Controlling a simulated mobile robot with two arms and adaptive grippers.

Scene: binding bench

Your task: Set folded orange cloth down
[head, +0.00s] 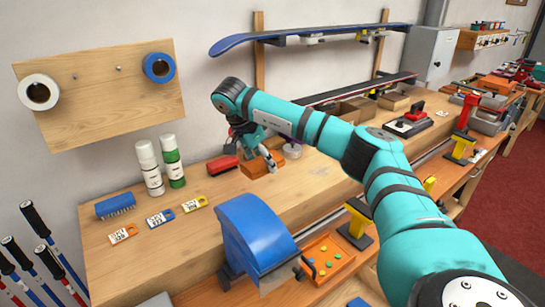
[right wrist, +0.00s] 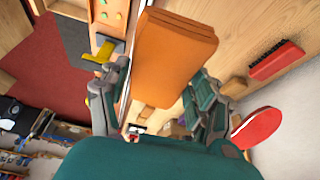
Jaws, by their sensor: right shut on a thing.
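The folded orange cloth (head: 256,167) is at the bench top, in the middle of the head view. My right gripper (head: 257,156) is over it, fingers pointing down. In the right wrist view the cloth (right wrist: 172,45) is a thick folded pad between the two fingers of my right gripper (right wrist: 160,75), which is shut on it. I cannot tell whether its underside touches the wooden bench (head: 300,185). My left gripper is not in view.
A red brush (head: 222,164) lies close left of the cloth. White (head: 149,168) and green-labelled (head: 172,160) bottles stand further left. A blue brush (head: 115,206) and several tags lie in front of them. A blue-covered device (head: 255,235) stands at the front edge. Bare wood lies right of the cloth.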

